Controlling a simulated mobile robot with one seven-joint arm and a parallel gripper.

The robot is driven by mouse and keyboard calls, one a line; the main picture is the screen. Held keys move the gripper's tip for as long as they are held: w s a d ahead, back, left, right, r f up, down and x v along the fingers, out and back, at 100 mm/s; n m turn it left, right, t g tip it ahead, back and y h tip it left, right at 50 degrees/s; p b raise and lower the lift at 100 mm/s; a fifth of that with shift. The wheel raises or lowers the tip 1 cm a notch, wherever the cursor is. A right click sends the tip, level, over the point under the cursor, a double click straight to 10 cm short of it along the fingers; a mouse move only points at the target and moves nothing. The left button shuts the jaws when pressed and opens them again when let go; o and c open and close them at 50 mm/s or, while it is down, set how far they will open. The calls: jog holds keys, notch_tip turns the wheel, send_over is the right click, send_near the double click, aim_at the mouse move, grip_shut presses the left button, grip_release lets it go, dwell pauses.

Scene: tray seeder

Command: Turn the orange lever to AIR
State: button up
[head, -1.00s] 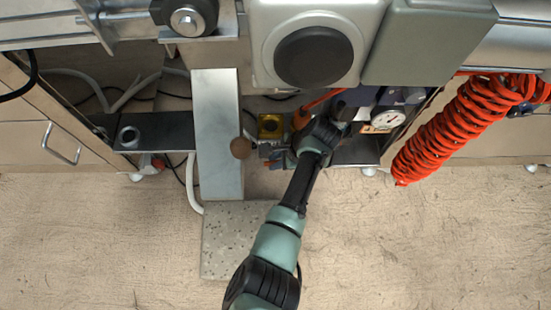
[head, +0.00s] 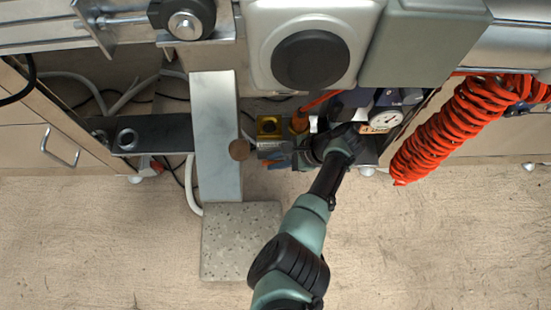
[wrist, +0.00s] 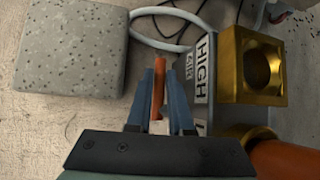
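The orange lever (wrist: 158,88) points away from me in the wrist view, lying between the two blue fingers of my gripper (wrist: 168,68). It is close to the left finger, with a gap on the right finger's side. The fingers are apart; I cannot tell whether they touch the lever. The grey valve body (wrist: 205,90) is just right of the fingers. Another label nearer me is partly hidden. In the head view my gripper (head: 275,157) is low beside the valve, and the lever is not clear there.
A brass block (wrist: 255,70) with a round hole sits right of the label. A speckled slab (head: 240,240) lies left of my arm. A pressure gauge (head: 387,118) and a red coiled hose (head: 455,125) are to the right. Open floor lies in front.

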jog(key=shift+o, duration=0.6)
jog(key=shift+d+r, duration=0.15)
jog(key=shift+r, duration=0.1)
jog(key=p+v, duration=0.6)
jog(key=v, duration=0.6)
jog(key=shift+d+p, duration=0.25)
jog(key=shift+p, duration=0.15)
jog(key=shift+r, duration=0.1)
